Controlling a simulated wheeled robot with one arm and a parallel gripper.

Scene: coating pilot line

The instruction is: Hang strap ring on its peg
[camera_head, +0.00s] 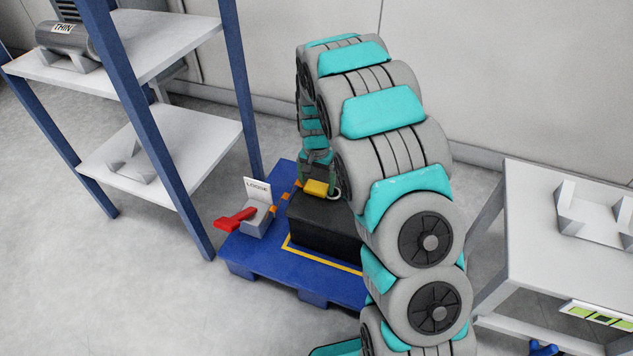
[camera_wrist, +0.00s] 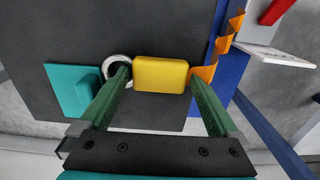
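The strap ring (camera_wrist: 118,62) is a pale ring beside a yellow block (camera_wrist: 160,74) over a dark surface. In the head view the ring (camera_head: 335,195) and the yellow block (camera_head: 315,188) show at the far top edge of a black box (camera_head: 322,228). An orange strap (camera_head: 281,204) runs left from the block. My gripper (camera_wrist: 160,76) has its green fingers on either side of the block; whether they press on it I cannot tell. The left finger covers part of the ring. I cannot make out a peg.
The strap leads towards a grey holder with a red lever (camera_head: 235,220) and a "LOOSE" sign (camera_head: 257,188). The box stands on a blue pallet (camera_head: 262,258). A blue-post shelf (camera_head: 190,140) stands left and a grey table (camera_head: 535,225) right. My arm hides much of the middle.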

